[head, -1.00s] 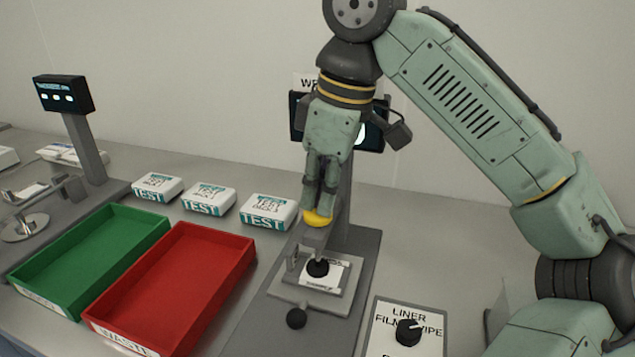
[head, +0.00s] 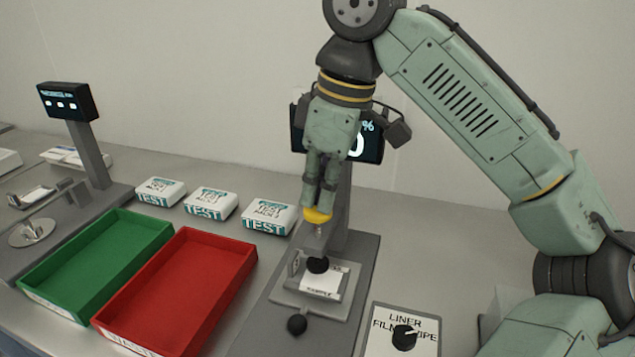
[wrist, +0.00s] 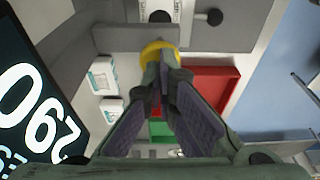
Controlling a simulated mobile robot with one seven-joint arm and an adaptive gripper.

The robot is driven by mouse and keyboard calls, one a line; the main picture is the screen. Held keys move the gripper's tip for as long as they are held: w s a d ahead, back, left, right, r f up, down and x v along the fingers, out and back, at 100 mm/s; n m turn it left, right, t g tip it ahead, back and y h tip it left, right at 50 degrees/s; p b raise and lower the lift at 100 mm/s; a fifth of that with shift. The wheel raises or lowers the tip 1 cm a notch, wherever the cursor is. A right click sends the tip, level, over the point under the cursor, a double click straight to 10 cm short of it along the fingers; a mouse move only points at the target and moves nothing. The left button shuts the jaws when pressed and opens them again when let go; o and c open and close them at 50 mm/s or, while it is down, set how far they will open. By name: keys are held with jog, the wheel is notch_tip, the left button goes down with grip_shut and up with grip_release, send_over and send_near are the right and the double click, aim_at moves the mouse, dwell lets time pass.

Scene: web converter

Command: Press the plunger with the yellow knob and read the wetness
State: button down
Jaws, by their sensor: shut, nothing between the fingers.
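The plunger's yellow knob (head: 317,215) sits above the tester, with a short metal shaft showing below it. My gripper (head: 318,207) is shut and empty, its fingertips pointing down at the top of the knob; they touch it or are just above it, I cannot tell. The black plunger foot (head: 318,265) is over the white sample (head: 322,285) on the tester's plate. In the wrist view the knob (wrist: 155,50) shows just beyond my fingertips. The tester's screen (head: 374,146) is partly hidden by my arm, showing a 0 and a % sign. In the wrist view this screen (wrist: 28,85) is rotated and cut off, with large white digits.
A red tray (head: 176,341) and a green tray (head: 37,275) stand left of the tester. Several TEST packs (head: 267,217) lie behind them. A panel with a black dial (head: 404,338) is at the front right. Another screen stands far left (head: 66,100).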

notch_tip(320, 180, up, 2)
jog(key=shift+r+p, duration=0.25)
jog(key=shift+p, duration=0.25)
jog(key=shift+r, duration=2.05)
